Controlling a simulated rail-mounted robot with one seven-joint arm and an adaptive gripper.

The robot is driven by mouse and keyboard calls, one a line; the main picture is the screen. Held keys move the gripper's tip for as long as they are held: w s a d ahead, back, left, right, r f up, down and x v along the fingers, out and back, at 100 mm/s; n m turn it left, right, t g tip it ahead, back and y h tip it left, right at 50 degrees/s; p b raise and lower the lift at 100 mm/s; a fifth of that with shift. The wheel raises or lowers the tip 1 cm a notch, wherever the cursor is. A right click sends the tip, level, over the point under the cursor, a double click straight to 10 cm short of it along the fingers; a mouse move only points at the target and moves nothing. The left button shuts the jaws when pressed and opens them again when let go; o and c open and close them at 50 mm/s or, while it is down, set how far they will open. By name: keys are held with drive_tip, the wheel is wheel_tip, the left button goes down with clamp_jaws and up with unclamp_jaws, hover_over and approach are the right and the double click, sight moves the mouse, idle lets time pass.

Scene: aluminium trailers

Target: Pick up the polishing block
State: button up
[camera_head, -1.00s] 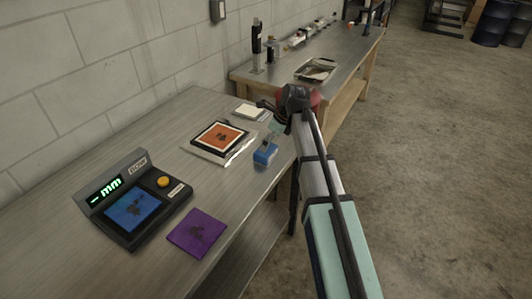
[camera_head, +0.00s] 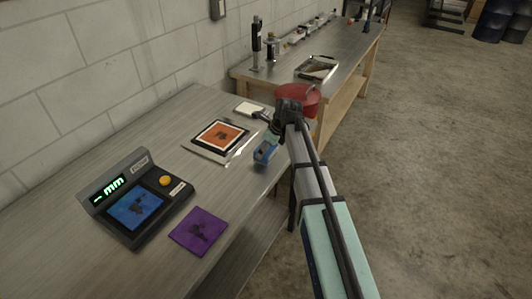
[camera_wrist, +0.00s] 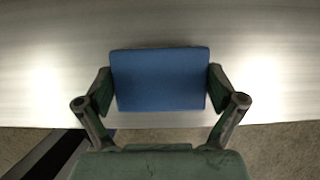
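The polishing block (camera_wrist: 160,65) looks like a plain blue rectangular block and fills the middle of the wrist view. My gripper (camera_wrist: 159,90) has one finger against each short side of it, shut on it. In the head view the blue block (camera_head: 264,153) shows tilted near the table's right edge, just below and left of my wrist. My gripper's fingers are largely hidden there behind the wrist. I cannot tell exactly how far the block is above the tabletop.
On the table (camera_head: 75,185) stand a black gauge with a blue pad (camera_head: 135,209), a purple sheet (camera_head: 198,231), an orange sheet on a tray (camera_head: 222,135) and a white pad (camera_head: 249,109). A second bench (camera_head: 290,72) with a metal tray (camera_head: 316,68) lies beyond.

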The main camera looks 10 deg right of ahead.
drive_tip(key=shift+c, duration=1.2)
wheel_tip(320, 180, up, 20)
drive_tip(key=b, duration=0.4)
